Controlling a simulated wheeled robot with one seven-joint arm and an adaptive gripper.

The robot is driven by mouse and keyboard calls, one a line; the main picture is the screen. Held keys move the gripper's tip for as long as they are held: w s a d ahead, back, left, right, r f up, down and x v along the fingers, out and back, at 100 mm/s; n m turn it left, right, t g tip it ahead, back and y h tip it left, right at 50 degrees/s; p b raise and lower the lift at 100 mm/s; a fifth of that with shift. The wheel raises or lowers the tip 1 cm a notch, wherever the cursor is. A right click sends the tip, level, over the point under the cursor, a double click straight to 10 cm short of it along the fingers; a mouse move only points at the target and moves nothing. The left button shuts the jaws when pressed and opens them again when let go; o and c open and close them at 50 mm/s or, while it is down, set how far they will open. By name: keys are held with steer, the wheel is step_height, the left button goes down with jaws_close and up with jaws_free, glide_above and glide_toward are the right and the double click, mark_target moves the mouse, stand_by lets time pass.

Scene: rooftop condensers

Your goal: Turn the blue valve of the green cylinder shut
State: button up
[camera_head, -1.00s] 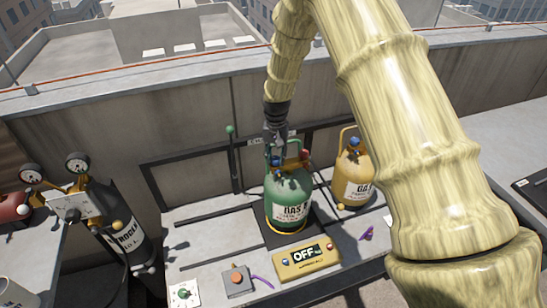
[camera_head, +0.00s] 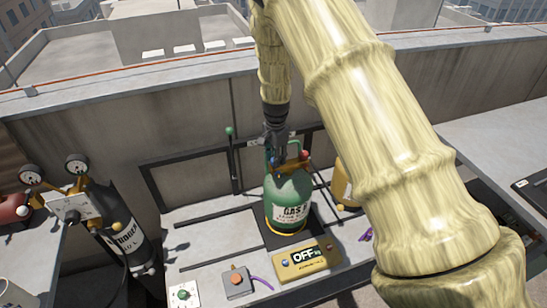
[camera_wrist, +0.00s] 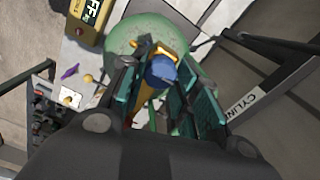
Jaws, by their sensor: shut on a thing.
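The green cylinder (camera_head: 286,190) stands upright on a dark square plate (camera_head: 290,240) on the bench, with its label facing the head camera. Its brass valve fitting (camera_head: 292,164) is on top, with a red knob (camera_head: 305,154) at the right. The blue valve (camera_wrist: 161,71) shows between my fingers in the wrist view, above the brass fitting. My gripper (camera_head: 277,153) points down over the cylinder top and is shut on the blue valve. The fingers hide part of the valve, and I cannot tell how far it is turned.
A yellow display box (camera_head: 304,260) reading OFF stands in front of the cylinder. An orange cylinder (camera_head: 341,185) is close at right, mostly hidden by my arm. A black nitrogen cylinder (camera_head: 124,235) with gauges stands at left. A grey box with an orange button (camera_head: 236,281) lies front left.

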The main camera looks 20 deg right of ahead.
steer(key=shift+s+m, duration=0.1)
steer(key=shift+m, duration=0.3)
steer(key=shift+f, duration=0.1)
steer(key=o, duration=1)
steer(key=shift+r, duration=0.2)
steer(key=shift+r, duration=0.3)
step_height(320, 180, up, 11)
